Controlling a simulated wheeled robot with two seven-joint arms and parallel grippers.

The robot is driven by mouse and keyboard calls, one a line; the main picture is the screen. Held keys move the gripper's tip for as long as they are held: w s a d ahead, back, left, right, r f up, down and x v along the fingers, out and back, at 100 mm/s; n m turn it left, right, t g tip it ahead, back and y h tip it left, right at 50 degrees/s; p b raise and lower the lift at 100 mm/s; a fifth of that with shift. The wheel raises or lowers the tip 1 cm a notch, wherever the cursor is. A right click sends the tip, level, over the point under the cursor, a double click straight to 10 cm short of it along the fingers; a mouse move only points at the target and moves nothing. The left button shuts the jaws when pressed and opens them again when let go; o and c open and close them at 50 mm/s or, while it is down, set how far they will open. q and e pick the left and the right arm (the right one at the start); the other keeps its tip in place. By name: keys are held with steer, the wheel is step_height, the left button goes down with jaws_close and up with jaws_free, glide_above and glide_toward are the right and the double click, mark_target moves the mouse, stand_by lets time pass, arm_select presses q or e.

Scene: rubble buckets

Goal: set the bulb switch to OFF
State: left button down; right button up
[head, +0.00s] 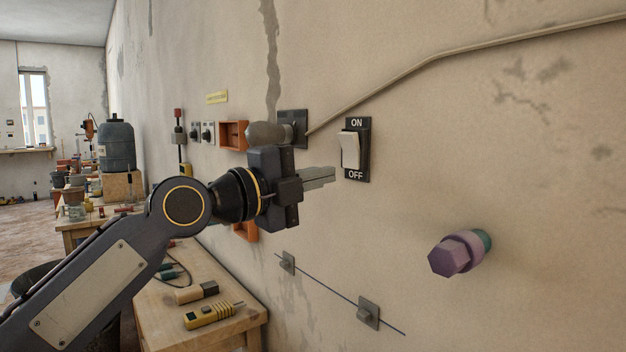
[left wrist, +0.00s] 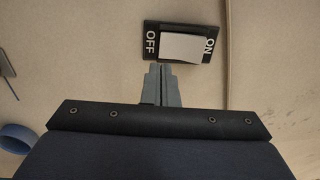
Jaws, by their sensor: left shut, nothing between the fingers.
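The bulb switch (head: 363,165) is a dark plate on the wall with a white rocker (head: 349,150), ON above and OFF below. I cannot tell for sure which way the rocker is tipped. In the left wrist view the switch (left wrist: 151,42) and its rocker (left wrist: 183,47) show sideways, OFF at left and ON at right. My left gripper (head: 334,173) is shut and empty, its fingertips just left of the plate's OFF end. In the left wrist view the fingers (left wrist: 162,68) point toward the rocker, near its OFF side. Contact cannot be made out. My right gripper is not in view.
A purple hexagonal knob (head: 455,256) sticks out of the wall at lower right. A rounded grey fitting (head: 266,133) sits behind my gripper, near a conduit (head: 430,60). A wooden bench (head: 165,323) with a yellow tool (head: 208,315) stands below.

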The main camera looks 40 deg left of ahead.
arm_select(q)
steer(key=r+v, duration=0.1)
steer(key=v, duration=0.8)
steer(key=shift+s+f, duration=0.3)
steer(key=shift+f, duration=0.05)
steer(key=s+d+f+n+g+y, duration=0.1)
steer(key=s+d+f+n+g, duration=0.3)
steer(key=f+n, duration=0.7)
steer(key=s+d+f+n+g, duration=0.2)
steer(key=d+f+n+g, duration=0.25)
steer(key=f, duration=1.25)
steer(key=s+d+f+n+g+y, duration=0.1)
steer(key=s+d+f+n+g, duration=0.45)
steer(key=f, duration=0.85)
step_height(320, 180, up, 18)
steer(key=w+n+t+p, duration=0.1)
steer(key=w+n+p, duration=0.1)
steer(key=p, duration=1.7)
steer(key=shift+w, duration=0.25)
